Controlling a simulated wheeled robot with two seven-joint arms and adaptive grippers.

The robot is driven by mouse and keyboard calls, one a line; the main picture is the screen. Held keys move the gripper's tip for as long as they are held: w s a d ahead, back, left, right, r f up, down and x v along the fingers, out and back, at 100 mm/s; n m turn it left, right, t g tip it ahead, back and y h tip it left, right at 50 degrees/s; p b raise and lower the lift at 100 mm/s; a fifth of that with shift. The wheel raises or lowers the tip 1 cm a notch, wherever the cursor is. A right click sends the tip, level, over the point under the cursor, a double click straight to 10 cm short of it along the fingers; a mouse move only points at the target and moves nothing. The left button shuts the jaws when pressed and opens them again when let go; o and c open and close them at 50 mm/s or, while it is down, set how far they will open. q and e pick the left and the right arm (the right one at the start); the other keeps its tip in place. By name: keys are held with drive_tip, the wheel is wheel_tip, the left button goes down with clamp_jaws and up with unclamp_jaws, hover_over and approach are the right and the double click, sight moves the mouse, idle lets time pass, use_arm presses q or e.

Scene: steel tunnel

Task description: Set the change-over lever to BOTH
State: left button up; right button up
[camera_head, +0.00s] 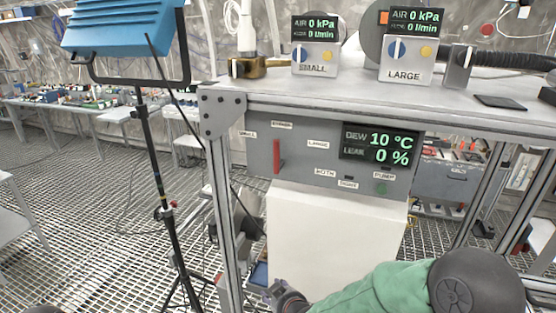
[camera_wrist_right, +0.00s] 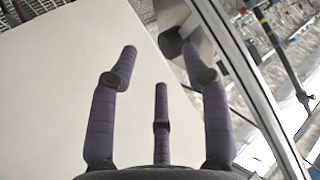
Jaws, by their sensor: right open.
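The change-over lever (camera_head: 277,157) is a red upright handle on the grey panel (camera_head: 300,181). The SMALL label (camera_head: 248,134) is to its left, LARGE (camera_head: 318,144) to its right, and BOTH (camera_head: 325,173) lower right. The lever stands close to vertical; its exact setting is hard to read. My right gripper (camera_head: 277,292) is low in the head view, below and well apart from the lever, partly cut off by the bottom edge. In the right wrist view my right gripper (camera_wrist_right: 152,75) has its fingers spread with nothing between them. My left gripper is not in view.
A white box-like body (camera_head: 330,235) is under the panel and fills much of the wrist view. A display (camera_head: 379,147) reads 10 °C and 0 %. SMALL (camera_head: 315,58) and LARGE (camera_head: 407,62) units stand on the bench top. A lamp stand (camera_head: 154,170) is at left.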

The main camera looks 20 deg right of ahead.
wheel_tip(320, 180, up, 22)
drive_tip(key=w+d+t+p, duration=0.1)
drive_tip(key=w+t+p, duration=0.1)
drive_tip(key=t+p, duration=0.3)
drive_tip(key=t+h+p, duration=0.2)
drive_tip(key=p, duration=0.5)
approach(278, 166)
wheel_tip(278, 166, up, 4)
drive_tip(key=w, duration=1.1)
drive_tip(key=shift+d+f+p, duration=0.15)
drive_tip(key=shift+d+p, duration=0.05)
drive_tip(key=shift+p, duration=0.2)
clamp_jaws()
